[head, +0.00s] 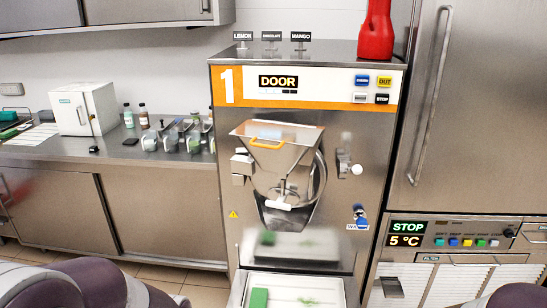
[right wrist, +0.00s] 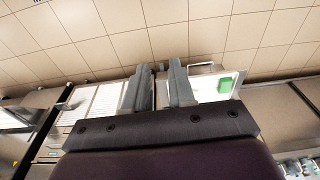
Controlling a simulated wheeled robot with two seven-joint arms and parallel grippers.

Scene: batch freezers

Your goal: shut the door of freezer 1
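Freezer 1 (head: 229,200) is a steel cabinet with an orange "1" label and a display (head: 278,84) reading DOOR. Its steel door (head: 275,172) has a hopper-shaped top, an orange handle (head: 267,144) and a pale lower handle. A curved rim shows along the door's right side; the door seems to stand off the front, but I cannot tell how wide the gap is. My right gripper (right wrist: 160,88) is open and empty in the right wrist view, low in front of the machines and apart from the door. My left gripper is out of view.
A white tray (head: 338,293) with green items stands below the door. A second steel unit (head: 452,262) showing STOP and 5 °C is at right. A red bottle (head: 376,32) stands on freezer 1. A counter (head: 110,153) with bottles and a white box is at left.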

